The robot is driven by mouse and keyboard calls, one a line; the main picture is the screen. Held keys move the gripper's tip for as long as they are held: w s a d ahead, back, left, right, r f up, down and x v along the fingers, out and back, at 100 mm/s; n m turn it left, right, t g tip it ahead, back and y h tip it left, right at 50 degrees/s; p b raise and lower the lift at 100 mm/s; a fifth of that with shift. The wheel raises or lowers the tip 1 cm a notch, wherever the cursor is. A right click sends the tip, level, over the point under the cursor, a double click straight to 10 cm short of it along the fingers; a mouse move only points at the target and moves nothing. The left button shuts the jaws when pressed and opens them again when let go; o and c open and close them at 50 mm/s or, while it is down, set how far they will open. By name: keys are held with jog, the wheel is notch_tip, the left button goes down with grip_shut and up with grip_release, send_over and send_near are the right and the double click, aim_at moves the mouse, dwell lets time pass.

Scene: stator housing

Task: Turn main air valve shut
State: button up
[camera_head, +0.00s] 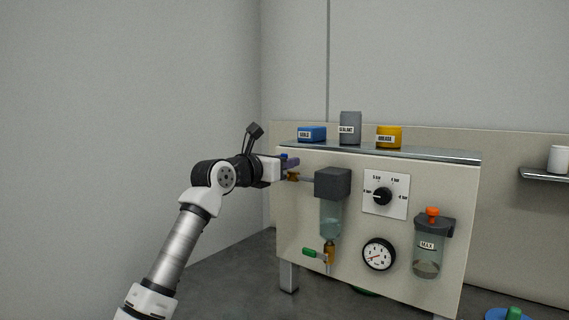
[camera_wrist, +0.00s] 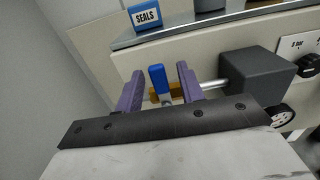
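The main air valve has a brass body (camera_head: 293,177) on the pipe at the panel's upper left. In the wrist view its blue lever (camera_wrist: 158,77) stands over the brass body (camera_wrist: 173,92). My gripper (camera_head: 287,162) is at the valve, coming from the left. In the wrist view the two purple fingers of my gripper (camera_wrist: 160,82) stand either side of the blue lever, with a visible gap on the right and a narrow one on the left. The gripper is open around the lever. The lever is mostly hidden by the fingers in the head view.
A dark grey filter block (camera_head: 332,183) sits right of the valve, joined by a pipe (camera_wrist: 213,84). A green-handled drain valve (camera_head: 311,253) hangs below. A dial knob (camera_head: 382,196), gauge (camera_head: 378,254) and jar (camera_head: 430,252) are further right. The blue SEALS box (camera_head: 312,134) is on the top shelf.

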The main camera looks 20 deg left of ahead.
jog(key=b+v, duration=0.3)
jog(key=v, duration=1)
